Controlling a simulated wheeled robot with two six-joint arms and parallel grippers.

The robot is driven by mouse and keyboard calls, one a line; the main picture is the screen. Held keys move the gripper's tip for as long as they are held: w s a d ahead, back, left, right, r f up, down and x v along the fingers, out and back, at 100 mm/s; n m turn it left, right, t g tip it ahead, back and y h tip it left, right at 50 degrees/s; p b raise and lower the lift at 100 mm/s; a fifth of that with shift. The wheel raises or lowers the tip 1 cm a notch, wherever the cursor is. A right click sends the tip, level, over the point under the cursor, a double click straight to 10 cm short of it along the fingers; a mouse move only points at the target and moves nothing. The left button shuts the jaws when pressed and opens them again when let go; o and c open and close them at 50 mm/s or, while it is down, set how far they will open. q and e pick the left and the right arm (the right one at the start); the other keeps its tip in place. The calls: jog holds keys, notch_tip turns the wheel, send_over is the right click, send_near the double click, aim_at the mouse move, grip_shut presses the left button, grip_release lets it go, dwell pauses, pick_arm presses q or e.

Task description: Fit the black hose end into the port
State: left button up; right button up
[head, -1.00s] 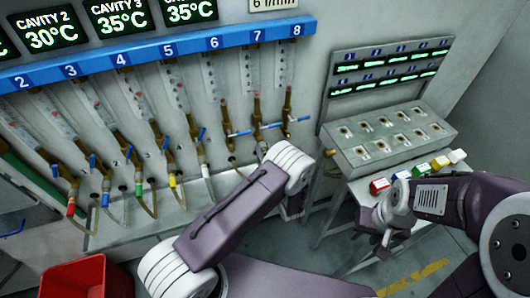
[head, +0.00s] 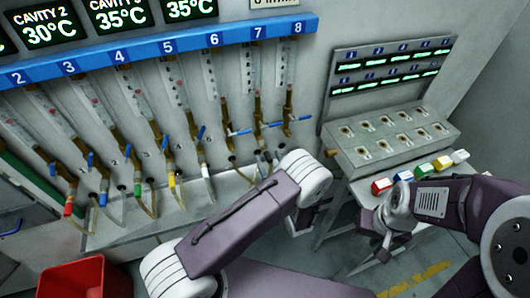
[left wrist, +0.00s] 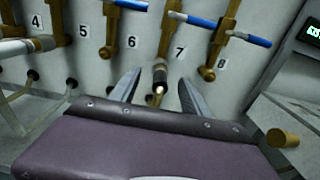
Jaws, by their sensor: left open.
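In the left wrist view, the black hose end (left wrist: 159,75) hangs below the brass valve near number 7, with a bright tip. My left gripper (left wrist: 160,92) is open, with one finger on each side of the hose end and no clear contact visible. In the head view, my left gripper (head: 265,164) is mostly hidden behind my forearm, with only grey finger parts showing by the wall. My right gripper (head: 381,249) hangs low at the right, too small to read. Dark round holes (left wrist: 71,85) sit in the wall near the numbers; I cannot tell which is the port.
Other hoses end in red (head: 69,206), blue, green, yellow and white fittings along the wall. Blue-handled valves (left wrist: 248,38) stand close above my left gripper. A grey box with sockets (head: 390,135) and coloured blocks stands right. A red bin (head: 75,280) is at lower left.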

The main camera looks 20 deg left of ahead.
pick_arm(q)
jog(key=v, duration=0.3)
jog(key=shift+s+d, duration=0.15)
jog(key=shift+s, duration=0.1)
dwell(0.5)
